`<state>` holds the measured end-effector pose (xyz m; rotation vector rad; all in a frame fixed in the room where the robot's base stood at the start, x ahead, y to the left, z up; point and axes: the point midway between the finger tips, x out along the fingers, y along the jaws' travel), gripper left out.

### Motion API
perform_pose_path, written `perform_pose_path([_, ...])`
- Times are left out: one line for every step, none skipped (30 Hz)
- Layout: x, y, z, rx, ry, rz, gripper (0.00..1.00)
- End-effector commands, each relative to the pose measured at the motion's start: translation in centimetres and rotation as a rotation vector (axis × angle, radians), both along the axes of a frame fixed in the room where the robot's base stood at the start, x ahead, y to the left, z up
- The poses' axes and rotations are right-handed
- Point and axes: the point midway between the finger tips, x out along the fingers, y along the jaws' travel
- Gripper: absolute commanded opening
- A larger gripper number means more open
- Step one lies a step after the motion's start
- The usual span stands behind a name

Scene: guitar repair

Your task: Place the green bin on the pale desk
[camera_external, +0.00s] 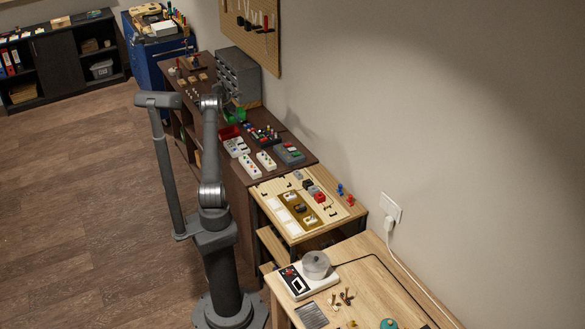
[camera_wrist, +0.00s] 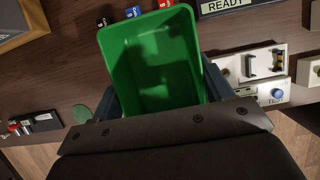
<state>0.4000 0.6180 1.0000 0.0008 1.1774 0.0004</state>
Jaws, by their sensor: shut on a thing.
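The green bin (camera_wrist: 150,60) is in the wrist view, open side facing the camera and empty inside. My gripper (camera_wrist: 163,95) is shut on it, a dark finger at each side. In the external view the green bin (camera_external: 236,115) shows small and partly hidden behind my gripper (camera_external: 229,103), over the dark brown bench by the grey drawer cabinet. I cannot tell how high it is above the bench. Pale wooden desk surfaces stand at the front: one with small parts (camera_external: 345,212) and a nearer one (camera_external: 362,262).
The dark bench (camera_external: 290,138) holds a red bin (camera_external: 230,132), white and grey boxes and small tools. The grey drawer cabinet (camera_external: 238,76) stands against the wall. The near pale desk carries a white device with a round pot (camera_external: 316,264), a cable and small items.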

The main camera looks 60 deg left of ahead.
Motion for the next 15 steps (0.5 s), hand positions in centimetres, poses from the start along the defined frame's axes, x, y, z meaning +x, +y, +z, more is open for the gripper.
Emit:
perform_pose_path([0.3,-0.5,0.4,0.0,0.0,-0.001,0.47])
perform_pose_path([0.4,-0.7,0.5,0.0,0.0,-0.001,0.47])
perform_pose_path([0.6,-0.9,0.7,0.0,0.0,0.0,0.47])
perform_pose_path([0.6,-1.0,0.8,0.0,0.0,0.0,0.47])
perform_pose_path([0.7,-1.1,0.8,0.0,0.0,0.0,0.47])
perform_pose_path([0.8,-1.2,0.9,0.0,0.0,0.0,0.47])
perform_pose_path([0.8,-1.3,0.9,0.0,0.0,0.001,0.47])
perform_pose_path([0.8,-1.3,0.9,0.0,0.0,0.001,0.47])
perform_pose_path([0.8,-1.3,0.9,0.0,0.0,0.001,0.47])
perform_pose_path([0.8,-1.3,0.9,0.0,0.0,0.001,0.47])
perform_pose_path([0.9,-1.4,0.9,0.0,0.0,0.0,0.47])
perform_pose_path([1.1,-1.5,1.0,0.0,0.0,-0.003,0.47])
perform_pose_path([1.3,-1.7,1.0,0.0,0.0,-0.007,0.47])
perform_pose_path([1.6,-2.0,1.1,0.0,0.0,-0.013,0.47])
perform_pose_path([2.2,-2.6,1.2,0.0,0.0,-0.023,0.47])
